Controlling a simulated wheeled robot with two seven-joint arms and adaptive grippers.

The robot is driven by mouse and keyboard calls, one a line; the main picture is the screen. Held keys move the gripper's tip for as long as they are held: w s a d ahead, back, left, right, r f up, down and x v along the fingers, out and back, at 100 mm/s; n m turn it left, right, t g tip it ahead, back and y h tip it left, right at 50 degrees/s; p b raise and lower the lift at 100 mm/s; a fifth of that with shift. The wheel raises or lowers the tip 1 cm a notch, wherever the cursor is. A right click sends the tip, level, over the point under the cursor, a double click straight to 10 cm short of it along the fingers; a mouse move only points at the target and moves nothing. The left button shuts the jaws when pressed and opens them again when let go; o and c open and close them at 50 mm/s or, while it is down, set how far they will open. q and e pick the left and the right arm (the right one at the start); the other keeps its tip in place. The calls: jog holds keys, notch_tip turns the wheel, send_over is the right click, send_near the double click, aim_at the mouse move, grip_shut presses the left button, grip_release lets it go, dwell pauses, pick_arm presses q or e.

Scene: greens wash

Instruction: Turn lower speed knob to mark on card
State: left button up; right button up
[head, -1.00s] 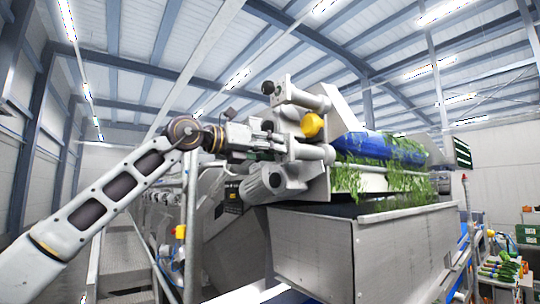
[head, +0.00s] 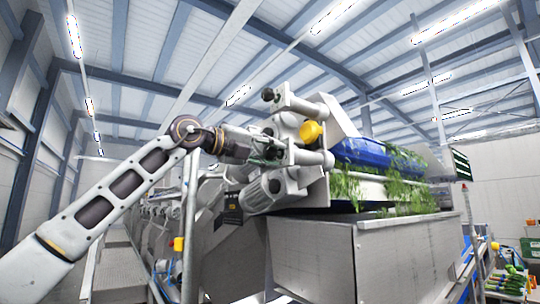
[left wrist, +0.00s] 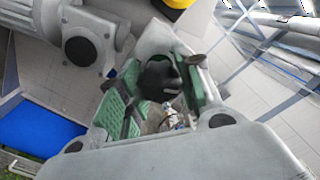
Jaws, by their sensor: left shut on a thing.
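The lower speed knob is a dark round knob (left wrist: 160,80) between the green finger pads in the left wrist view. My left gripper (left wrist: 157,92) is shut on it, with a pad on each side. In the head view my left gripper (head: 272,150) reaches the end of the machine's lower cylinder (head: 312,158) and hides most of the knob there. An upper black knob (head: 268,95) stands free on the cylinder above. I cannot make out the card or its mark. My right gripper is not in view.
A yellow knob-like part (head: 311,132) sits between the cylinders, and a grey motor (head: 268,191) lies just below my gripper. A blue roller (head: 365,151) with greens is to the right, above a metal trough (head: 350,250). A railing post (head: 190,230) stands near my arm.

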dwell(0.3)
pick_arm(q)
jog(key=o, duration=1)
jog(key=shift+o, duration=0.2)
jog(key=v, duration=1.2)
jog(key=shift+w, duration=0.1)
dwell(0.4)
